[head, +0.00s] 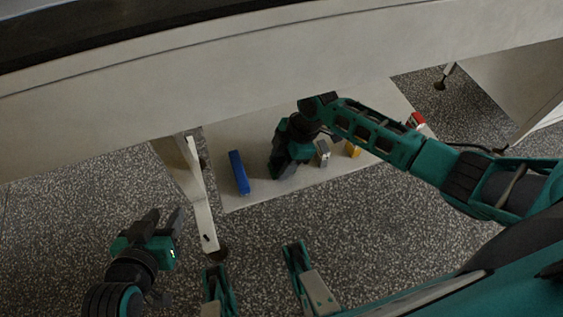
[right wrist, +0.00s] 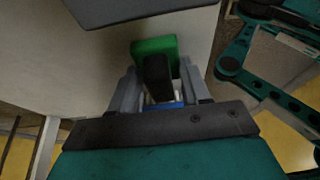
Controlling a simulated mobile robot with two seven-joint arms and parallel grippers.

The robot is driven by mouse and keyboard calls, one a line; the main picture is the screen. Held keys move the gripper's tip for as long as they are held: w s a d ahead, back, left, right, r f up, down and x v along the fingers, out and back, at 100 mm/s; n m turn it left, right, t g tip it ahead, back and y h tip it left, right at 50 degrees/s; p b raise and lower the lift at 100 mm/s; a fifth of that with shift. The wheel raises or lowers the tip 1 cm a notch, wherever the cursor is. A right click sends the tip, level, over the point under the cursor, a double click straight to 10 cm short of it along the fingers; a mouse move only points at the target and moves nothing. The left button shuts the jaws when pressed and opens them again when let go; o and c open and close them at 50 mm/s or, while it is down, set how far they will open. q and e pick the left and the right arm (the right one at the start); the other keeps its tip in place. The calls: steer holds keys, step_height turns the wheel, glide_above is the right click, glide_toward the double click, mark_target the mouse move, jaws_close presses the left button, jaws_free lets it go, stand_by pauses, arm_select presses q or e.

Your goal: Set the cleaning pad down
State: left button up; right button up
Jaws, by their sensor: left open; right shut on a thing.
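My right gripper (head: 291,148) is low over a pale board on the floor, under the machine's frame. In the right wrist view it is shut on the cleaning pad (right wrist: 143,48), which shows a green block behind a black upright part, with a little blue and white below. The grey fingers stand at either side of it. In the head view the gripper hides the pad, and I cannot tell whether it touches the board. My left gripper (head: 162,222) is open and empty, over the speckled floor at the lower left.
On the pale board (head: 262,190) stand a blue block (head: 238,172), a grey-white item (head: 322,154), a yellow item (head: 353,150) and a red-white item (head: 417,120). A machine leg (head: 199,195) stands left of the board. The machine's long pale beam (head: 200,80) crosses above.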

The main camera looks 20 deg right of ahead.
mark_target(283, 159)
arm_select(q)
steer(key=shift+r, duration=0.1)
arm_select(e)
steer(key=o, duration=0.6)
steer(key=shift+f, duration=0.15)
steer(key=o, duration=0.4)
steer(key=shift+o, duration=0.2)
steer(key=shift+r, duration=0.35)
steer(key=p+v, duration=0.1)
steer(key=v, duration=0.1)
steer(key=shift+d+r, duration=0.15)
steer(key=shift+r, duration=0.2)
arm_select(q)
steer(key=shift+s+a+r+p, duration=0.2)
steer(key=shift+a+r+p, duration=0.25)
steer(key=shift+p, duration=0.25)
arm_select(e)
steer(key=d, duration=1.2)
steer(key=shift+w, duration=0.2)
